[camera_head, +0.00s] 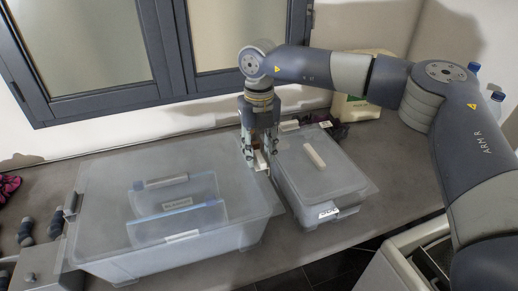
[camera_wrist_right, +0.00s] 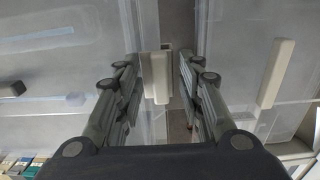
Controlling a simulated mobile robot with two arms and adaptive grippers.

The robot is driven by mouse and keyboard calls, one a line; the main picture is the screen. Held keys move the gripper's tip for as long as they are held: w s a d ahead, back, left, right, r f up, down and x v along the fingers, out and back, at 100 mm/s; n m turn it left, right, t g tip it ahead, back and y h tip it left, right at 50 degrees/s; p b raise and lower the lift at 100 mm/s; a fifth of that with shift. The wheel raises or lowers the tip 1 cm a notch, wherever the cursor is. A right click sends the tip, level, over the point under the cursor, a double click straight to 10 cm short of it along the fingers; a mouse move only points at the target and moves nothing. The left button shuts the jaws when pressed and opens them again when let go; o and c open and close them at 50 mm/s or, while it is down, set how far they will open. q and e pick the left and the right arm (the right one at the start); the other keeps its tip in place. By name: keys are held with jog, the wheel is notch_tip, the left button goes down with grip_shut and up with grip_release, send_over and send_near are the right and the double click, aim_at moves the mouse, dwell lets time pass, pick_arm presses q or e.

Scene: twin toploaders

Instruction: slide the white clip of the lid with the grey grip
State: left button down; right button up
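The larger left box has a translucent lid (camera_head: 110,200) with a grey grip (camera_head: 162,183); the grip shows dark at the left of the wrist view (camera_wrist_right: 12,89). A white clip (camera_head: 260,161) sits at this lid's right edge, partly hidden by my right gripper in the head view. My right gripper (camera_head: 261,150) points down over the clip. In the wrist view its fingers (camera_wrist_right: 158,88) are apart, one on each side of the white clip (camera_wrist_right: 156,78), with a visible gap on the right side. My left gripper is not in view.
A smaller box (camera_head: 345,180) with a cream grip (camera_head: 314,155) on its lid stands close on the right, leaving a narrow gap. A window frame (camera_head: 150,95) is behind. Dark dumbbell-like objects (camera_head: 26,232) lie at the left, and bottles (camera_head: 474,68) stand at the far right.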

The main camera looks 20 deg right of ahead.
grip_shut()
jog(key=shift+a+f+b, duration=0.1)
jog(key=shift+a+b, duration=0.4)
jog(key=shift+b, duration=0.05)
jog(key=shift+a, duration=0.1)
grip_release()
jog(key=shift+a, duration=0.15)
jog(key=shift+r, duration=0.25)
notch_tip(320, 180, up, 12)
jog(key=shift+f, duration=0.1)
